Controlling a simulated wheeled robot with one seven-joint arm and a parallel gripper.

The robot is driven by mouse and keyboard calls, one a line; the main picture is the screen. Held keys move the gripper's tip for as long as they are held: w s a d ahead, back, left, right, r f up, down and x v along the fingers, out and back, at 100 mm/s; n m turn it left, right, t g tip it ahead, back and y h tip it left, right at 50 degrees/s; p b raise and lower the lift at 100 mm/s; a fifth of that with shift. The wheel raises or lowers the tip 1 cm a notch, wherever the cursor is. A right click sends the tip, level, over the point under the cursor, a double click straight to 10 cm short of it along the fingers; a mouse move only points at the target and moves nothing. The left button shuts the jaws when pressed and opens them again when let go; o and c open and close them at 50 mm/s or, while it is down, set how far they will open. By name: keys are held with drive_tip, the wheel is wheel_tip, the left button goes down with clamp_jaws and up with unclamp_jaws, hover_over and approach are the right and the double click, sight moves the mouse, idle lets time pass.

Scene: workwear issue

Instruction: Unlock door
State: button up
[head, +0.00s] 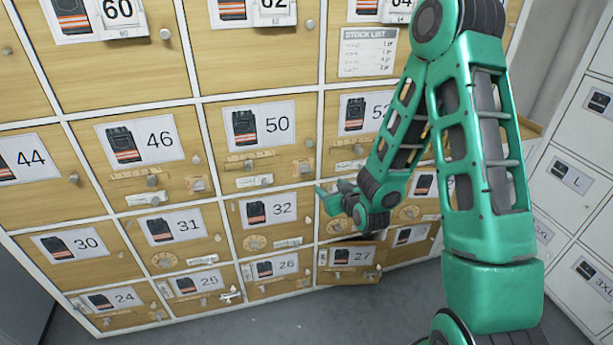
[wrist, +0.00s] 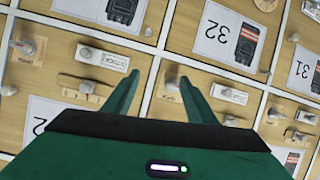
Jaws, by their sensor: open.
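My gripper (head: 322,198) is open and empty in front of the wooden locker doors, near where doors 50, 52 and 32 meet. In the wrist view my gripper (wrist: 158,85) has its fingers apart, with a white frame strip between them. Door 50 (head: 285,112) is closed and has a bar latch, a knob on a white tag and a small knob on a plate (wrist: 172,87), seen beside the right finger. Door 52 (head: 345,132) has similar fittings, partly hidden by my arm. Door 32 (head: 240,222) has a round dial. Which door is meant cannot be told.
Door 27 (head: 348,270) stands slightly ajar. A small pale key-like item (head: 231,297) shows by door 25. A stock list (head: 367,52) hangs on an upper door. White lockers (head: 570,205) stand at the right. The grey floor (head: 330,322) in front is clear.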

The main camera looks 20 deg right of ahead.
sight(307, 172)
drive_tip(key=shift+s+a+m+t, duration=0.5)
drive_tip(key=shift+a+m+t, duration=0.5)
drive_tip(key=shift+a+t, duration=1.4)
drive_tip(key=w, duration=1)
drive_tip(key=shift+w+a+f, duration=0.1)
drive_tip(key=shift+w+f, duration=0.1)
drive_tip(key=shift+w, duration=0.1)
drive_tip(key=c, duration=1.1)
